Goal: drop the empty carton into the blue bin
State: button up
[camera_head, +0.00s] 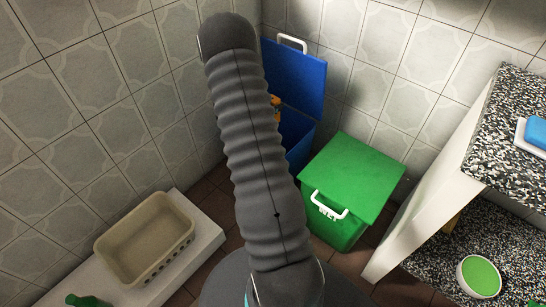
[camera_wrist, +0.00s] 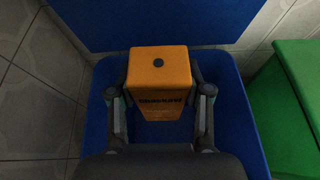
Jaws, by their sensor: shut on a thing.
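The orange carton (camera_wrist: 160,70) is held upright between the two fingers of my gripper (camera_wrist: 160,92) in the wrist view, with dark lettering on its side and a dark round spot on top. My gripper is shut on it. The blue bin (camera_wrist: 238,125) is open below and around the carton in this view, its blue lid raised behind. In the head view the blue bin (camera_head: 296,132) stands in the corner, partly hidden by my arm. A small part of the orange carton (camera_head: 276,101) shows beside my arm, at the bin's opening. My gripper is hidden there.
A green bin (camera_head: 350,175) with a closed lid and white handle stands right of the blue one. A beige basket (camera_head: 146,238) sits on a white ledge at left. A speckled counter (camera_head: 505,130) with a shelf below is at right. Tiled walls stand close behind.

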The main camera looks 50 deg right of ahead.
jog(key=shift+f+b, duration=1)
jog(key=shift+f, duration=1.9)
jog(key=o, duration=1)
jog(key=shift+a, duration=0.1)
jog(key=v, duration=1.2)
jog(key=shift+w, duration=0.1)
